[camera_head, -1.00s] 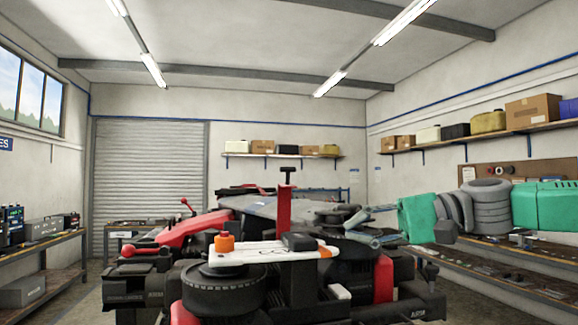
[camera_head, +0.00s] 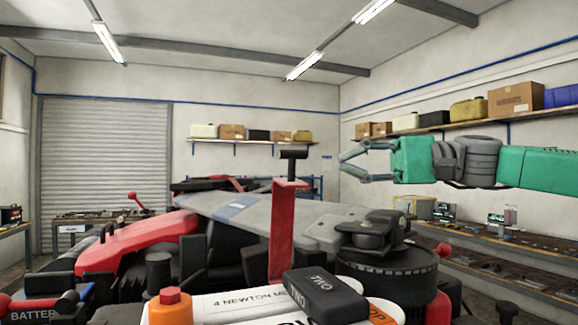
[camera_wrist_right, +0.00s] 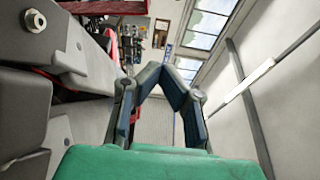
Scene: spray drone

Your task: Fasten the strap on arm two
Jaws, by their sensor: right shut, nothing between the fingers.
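The drone fills the lower middle of the head view. A black block marked TWO (camera_head: 325,293) lies on a white labelled part (camera_head: 235,304) at the front. Behind it stands a red upright (camera_head: 284,232) with a black T-shaped top (camera_head: 293,153). A long grey drone arm (camera_head: 262,217) with a blue band runs behind the upright. I cannot tell which part is the strap. My right gripper (camera_head: 343,163) is shut and empty, apart from the drone, up and right of the red upright. Its fingers also show in the wrist view (camera_wrist_right: 165,72). My left gripper is out of view.
A black round motor unit (camera_head: 385,262) sits at the drone's right. An orange-red knob (camera_head: 171,296) stands at the front left. A workbench (camera_head: 490,262) runs along the right wall, below a shelf of boxes (camera_head: 515,98).

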